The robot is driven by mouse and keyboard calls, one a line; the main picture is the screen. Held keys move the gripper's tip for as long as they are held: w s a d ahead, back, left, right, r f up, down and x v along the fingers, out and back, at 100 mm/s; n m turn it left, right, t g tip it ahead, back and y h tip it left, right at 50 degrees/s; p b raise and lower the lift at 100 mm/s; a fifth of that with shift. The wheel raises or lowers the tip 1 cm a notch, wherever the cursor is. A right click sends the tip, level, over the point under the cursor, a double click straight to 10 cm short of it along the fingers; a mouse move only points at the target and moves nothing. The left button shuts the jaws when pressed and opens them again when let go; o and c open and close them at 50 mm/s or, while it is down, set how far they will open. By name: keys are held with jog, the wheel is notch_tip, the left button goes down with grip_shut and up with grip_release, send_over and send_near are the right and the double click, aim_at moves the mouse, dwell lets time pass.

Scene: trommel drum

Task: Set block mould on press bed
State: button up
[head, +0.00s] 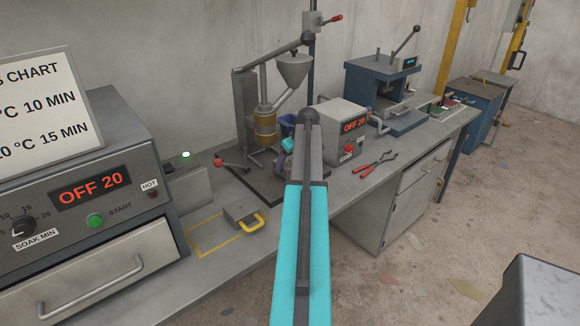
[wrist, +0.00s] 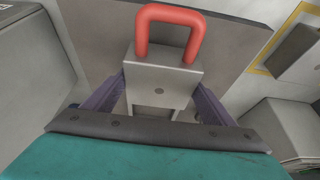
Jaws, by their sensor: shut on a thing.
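A grey metal block mould with a red loop handle (wrist: 160,75) is between the two purple fingers of my gripper (wrist: 160,97), which is shut on it. In the head view my gripper (head: 286,146) is partly hidden behind my turquoise arm, at the upright hopper press (head: 262,110); the held mould is not clearly visible there. Beneath the mould, the wrist view shows a dark grey plate (wrist: 85,25). This seems to be the hopper press's base (head: 240,180). I cannot tell whether the mould touches it.
A grey block with a yellow handle (head: 240,215) sits in a yellow outline on the bench. The oven (head: 75,200) stands left. A control box (head: 340,128) stands right, with red-handled pliers (head: 372,163) in front. A blue lever press (head: 385,80) is farther back.

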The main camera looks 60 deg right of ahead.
jog(key=shift+f, duration=0.9)
jog(key=shift+f, duration=0.15)
jog(key=o, duration=1.5)
jog(key=b+v, duration=0.2)
jog(key=v, duration=1)
